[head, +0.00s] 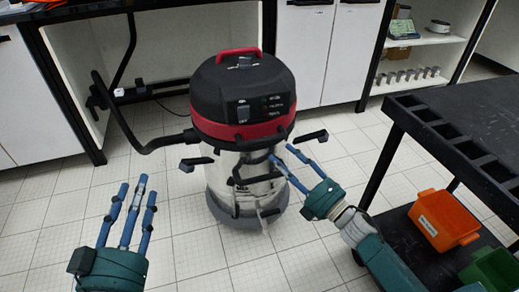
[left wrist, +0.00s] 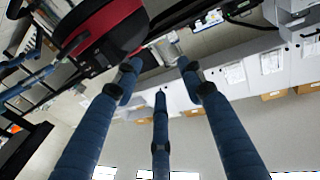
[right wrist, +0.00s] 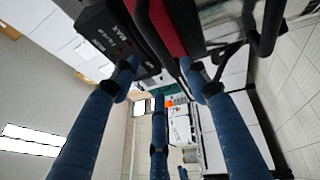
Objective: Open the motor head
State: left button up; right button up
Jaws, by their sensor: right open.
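The vacuum's motor head (head: 240,95) is black with a red band and a red handle (head: 238,53). It sits on a shiny steel tank (head: 245,180) in mid-floor. A black latch-like piece (head: 197,163) sticks out at the left, another (head: 310,136) at the right. My left gripper (head: 138,188) is open and empty, left of and nearer than the vacuum. My right gripper (head: 283,154) is open, its fingertips by the tank's right side just below the head; contact is unclear. The motor head also shows close in the left wrist view (left wrist: 100,25) and right wrist view (right wrist: 120,38).
A black hose (head: 125,125) curves off the vacuum's left. A black cart (head: 450,110) with an orange bin (head: 443,218) and a green bin (head: 492,268) stands at right. White cabinets (head: 325,55) and a shelf line the back. Tiled floor is free at front left.

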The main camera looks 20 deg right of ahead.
aim_at(265, 141)
jog(key=b+x, duration=0.1)
jog(key=x, duration=0.7)
jog(key=shift+w+a, duration=0.1)
jog(key=shift+w, duration=0.35)
pick_arm(q)
notch_tip(265, 141, up, 8)
jog(key=s+t+h, duration=0.1)
jog(key=s+t, duration=0.1)
jog(key=t, duration=0.2)
jog(key=shift+d+r, duration=0.25)
pick_arm(e)
jog(key=shift+w+a+r, duration=0.1)
jog(key=shift+w+a, duration=0.15)
jog(key=shift+w, duration=0.25)
grip_shut()
